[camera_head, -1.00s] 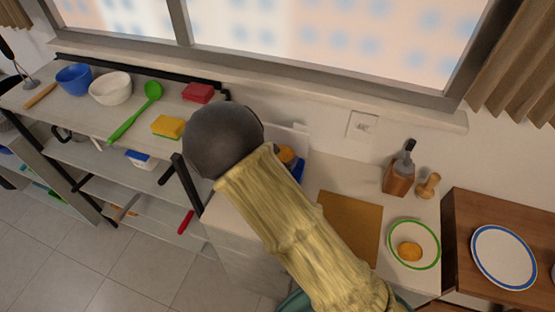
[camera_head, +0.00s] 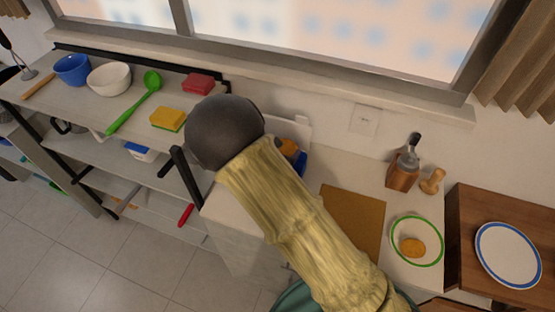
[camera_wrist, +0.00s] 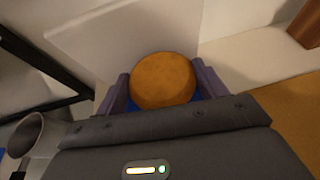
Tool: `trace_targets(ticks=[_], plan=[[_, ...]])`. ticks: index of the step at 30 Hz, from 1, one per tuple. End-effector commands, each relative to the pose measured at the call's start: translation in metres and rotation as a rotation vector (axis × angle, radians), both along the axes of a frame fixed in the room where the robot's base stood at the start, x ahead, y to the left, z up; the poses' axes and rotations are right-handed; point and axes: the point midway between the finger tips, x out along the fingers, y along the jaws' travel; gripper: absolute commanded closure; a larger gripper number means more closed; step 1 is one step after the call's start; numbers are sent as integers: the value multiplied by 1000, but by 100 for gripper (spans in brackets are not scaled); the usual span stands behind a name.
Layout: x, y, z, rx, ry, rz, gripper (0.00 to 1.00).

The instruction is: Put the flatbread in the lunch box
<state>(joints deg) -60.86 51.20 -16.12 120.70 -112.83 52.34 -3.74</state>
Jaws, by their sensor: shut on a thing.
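A round orange-brown flatbread (camera_wrist: 163,82) is held between the two fingers of my gripper (camera_wrist: 161,72), which is shut on it. In the head view the flatbread (camera_head: 289,148) shows just past my arm, which hides the gripper. The blue lunch box (camera_head: 301,162) is partly hidden behind my arm. Its blue also shows under the flatbread in the wrist view, so the flatbread is over or at the box. I cannot tell whether they touch. A pale upright panel (camera_wrist: 135,40), perhaps the box's open lid, stands behind.
A similar orange-brown round (camera_head: 412,247) lies on a green-rimmed plate (camera_head: 397,252) at the right. A brown board (camera_head: 352,215) lies between the box and that plate. A utensil holder (camera_head: 403,178) stands near the wall. A shelf rack (camera_head: 190,178) borders the left.

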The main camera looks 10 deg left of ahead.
Motion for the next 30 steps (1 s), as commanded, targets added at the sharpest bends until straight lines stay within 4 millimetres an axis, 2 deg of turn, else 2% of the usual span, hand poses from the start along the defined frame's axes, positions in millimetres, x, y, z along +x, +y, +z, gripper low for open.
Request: trace_targets(ticks=[1,3,9,21,22,25,30], plan=[[0,0,-11,-1,0,0,53],[0,0,-19,-2,0,1,53],[0,0,-38,-1,-1,0,53],[0,0,-42,0,-1,0,53],[0,0,-42,0,-1,0,25],[0,0,-42,0,0,0,6],[0,0,-42,0,0,0,4]])
